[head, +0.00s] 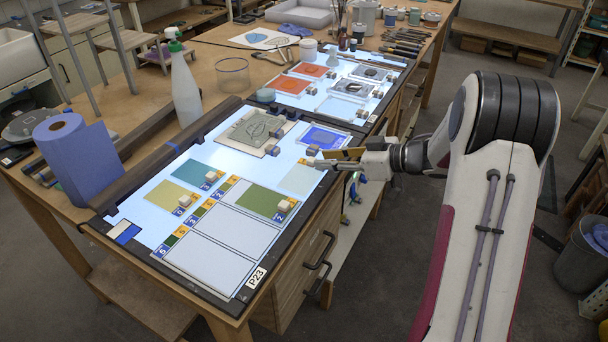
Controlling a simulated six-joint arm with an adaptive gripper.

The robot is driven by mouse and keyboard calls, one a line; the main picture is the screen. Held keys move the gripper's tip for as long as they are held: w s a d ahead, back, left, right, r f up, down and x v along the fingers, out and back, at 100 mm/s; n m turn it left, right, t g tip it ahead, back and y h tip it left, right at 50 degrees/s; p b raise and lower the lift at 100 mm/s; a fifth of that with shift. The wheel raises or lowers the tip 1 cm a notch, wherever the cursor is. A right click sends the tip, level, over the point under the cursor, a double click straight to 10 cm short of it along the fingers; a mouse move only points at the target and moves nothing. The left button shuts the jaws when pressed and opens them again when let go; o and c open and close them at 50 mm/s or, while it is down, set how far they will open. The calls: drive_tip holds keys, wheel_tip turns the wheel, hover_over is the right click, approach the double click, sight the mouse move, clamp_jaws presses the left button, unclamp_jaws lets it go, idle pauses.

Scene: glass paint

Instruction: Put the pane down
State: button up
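My gripper (327,163) reaches in from the right over the right edge of the lit light table (158,217). Its fingertips are small in the head view, and I cannot tell whether they are open or shut on something. A pale green pane (301,180) lies just left of and below the fingertips; whether it touches them or the table is unclear. An olive green pane (258,198) with a small block sits in the upper right cell of the white grid sheet (215,254). A yellow pane (168,197) and a teal pane (200,170) lie to the left, each with a block.
A blue pane (328,138) and a grey patterned pane (246,130) lie farther back. Orange panes (291,84) lie on the rear light panel. The lower grid cells are bare.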

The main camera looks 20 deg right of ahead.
sight(313, 159)
drive_tip(key=shift+x, duration=1.8)
drive_tip(key=shift+r, duration=0.1)
clamp_jaws()
